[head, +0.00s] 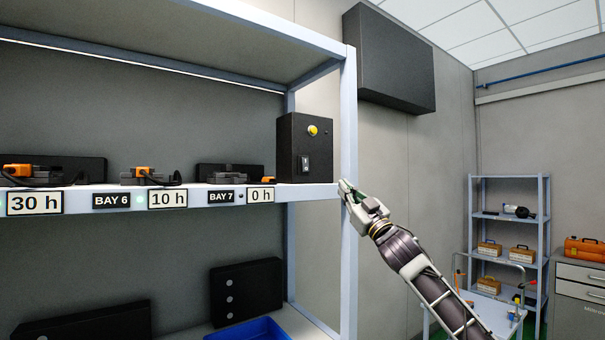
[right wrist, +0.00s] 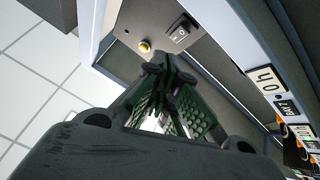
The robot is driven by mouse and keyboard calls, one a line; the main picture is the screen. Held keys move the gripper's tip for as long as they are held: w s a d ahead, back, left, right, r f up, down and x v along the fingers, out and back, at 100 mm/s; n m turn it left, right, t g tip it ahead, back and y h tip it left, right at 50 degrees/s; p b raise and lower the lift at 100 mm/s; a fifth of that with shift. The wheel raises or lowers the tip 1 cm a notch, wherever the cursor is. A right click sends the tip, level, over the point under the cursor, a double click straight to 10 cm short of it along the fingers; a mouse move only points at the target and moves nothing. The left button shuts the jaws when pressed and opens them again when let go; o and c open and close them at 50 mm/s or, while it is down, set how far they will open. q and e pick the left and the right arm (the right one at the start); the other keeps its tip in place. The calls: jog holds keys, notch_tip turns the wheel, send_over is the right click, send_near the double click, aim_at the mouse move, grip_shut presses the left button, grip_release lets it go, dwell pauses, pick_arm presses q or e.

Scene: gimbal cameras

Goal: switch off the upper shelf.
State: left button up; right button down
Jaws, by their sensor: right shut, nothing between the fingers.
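The upper shelf (head: 120,197) is a pale blue metal shelf with bay labels on its front edge. In the right wrist view the yellow button (right wrist: 145,46) and the rocker switch (right wrist: 180,33) show just beyond my fingertips. My right gripper (head: 345,186) is shut and empty, by the rack's right front post, to the lower right of the box. Its fingertips (right wrist: 165,75) look apart from the switch. My left gripper is out of view.
The rack's front post (head: 348,250) stands close beside my right gripper. Several orange-and-grey devices (head: 150,174) sit on chargers along the shelf. Labels read 30 h, 10 h and 0 h (head: 260,195). A blue bin (head: 250,330) is below. A smaller rack (head: 510,230) stands at the far right.

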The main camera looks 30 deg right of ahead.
jog(key=shift+w+a+r+m+y, duration=0.1)
jog(key=shift+w+a+m+y, duration=0.15)
jog(key=shift+a+m, duration=0.5)
jog(key=shift+w+a+r+m+y, duration=0.1)
jog(key=shift+w+a+m+y, duration=0.2)
jog(key=shift+m, duration=0.85)
jog(key=shift+s, duration=0.15)
jog(key=shift+r, duration=0.15)
jog(key=p, duration=0.5)
send_near(305, 163)
jog(key=shift+r, duration=1.8)
jog(key=shift+w+a+f+p, duration=0.15)
jog(key=shift+w+p, duration=0.25)
jog(key=shift+w, duration=0.5)
jog(key=shift+w+a+f+p, duration=0.15)
jog(key=shift+w+p, duration=0.2)
jog(key=shift+w, duration=0.55)
